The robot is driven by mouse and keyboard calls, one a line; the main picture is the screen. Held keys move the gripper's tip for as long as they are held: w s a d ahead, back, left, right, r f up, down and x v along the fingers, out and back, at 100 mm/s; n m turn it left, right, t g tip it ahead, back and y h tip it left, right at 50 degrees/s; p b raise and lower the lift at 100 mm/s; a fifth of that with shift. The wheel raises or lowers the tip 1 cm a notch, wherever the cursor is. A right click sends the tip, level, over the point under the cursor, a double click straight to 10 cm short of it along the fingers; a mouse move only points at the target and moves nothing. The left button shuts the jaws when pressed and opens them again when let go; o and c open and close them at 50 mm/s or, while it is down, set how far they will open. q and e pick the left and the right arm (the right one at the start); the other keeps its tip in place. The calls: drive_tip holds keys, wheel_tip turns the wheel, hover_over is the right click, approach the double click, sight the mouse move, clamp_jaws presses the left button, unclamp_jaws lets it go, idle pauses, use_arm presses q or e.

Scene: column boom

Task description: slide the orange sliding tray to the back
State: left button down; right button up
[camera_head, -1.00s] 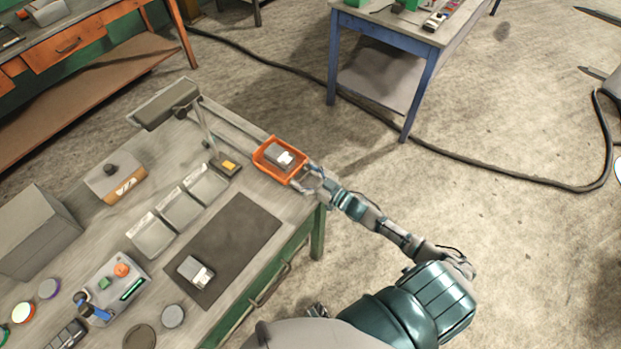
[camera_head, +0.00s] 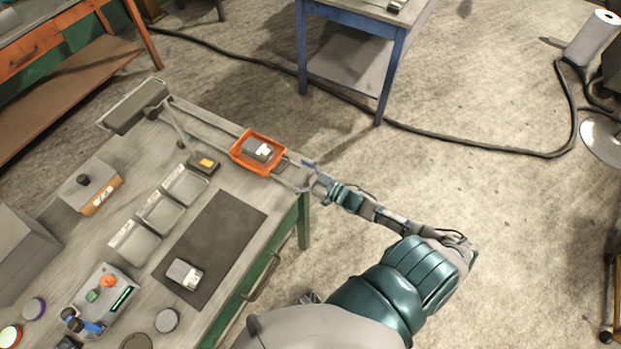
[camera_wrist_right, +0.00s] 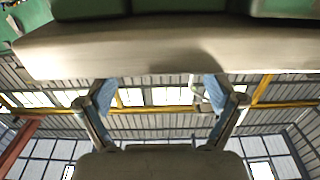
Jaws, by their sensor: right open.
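The orange sliding tray (camera_head: 236,155) sits on two thin rails at the far right corner of the workbench. A grey box with a white patch (camera_head: 258,150) lies in it. My right gripper (camera_head: 306,176) is open and empty at the bench's right edge, a short gap to the right of the tray's near side. In the right wrist view its two blue-tipped fingers (camera_wrist_right: 160,94) are spread with nothing between them. The tray is not seen in that view. My left gripper cannot be made out.
The rails run back past the tray toward a desk lamp (camera_head: 137,106). The lamp's base (camera_head: 204,165) stands left of the tray. A dark mat (camera_head: 213,238), clear bins (camera_head: 160,212) and a grey tool tray (camera_head: 105,295) cover the nearer bench. Open floor lies to the right.

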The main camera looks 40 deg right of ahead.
drive_tip(key=v, duration=0.7)
drive_tip(key=shift+w+d+f, duration=0.15)
drive_tip(key=shift+w+d, duration=0.05)
drive_tip(key=shift+d, duration=0.1)
drive_tip(key=shift+a, duration=0.1)
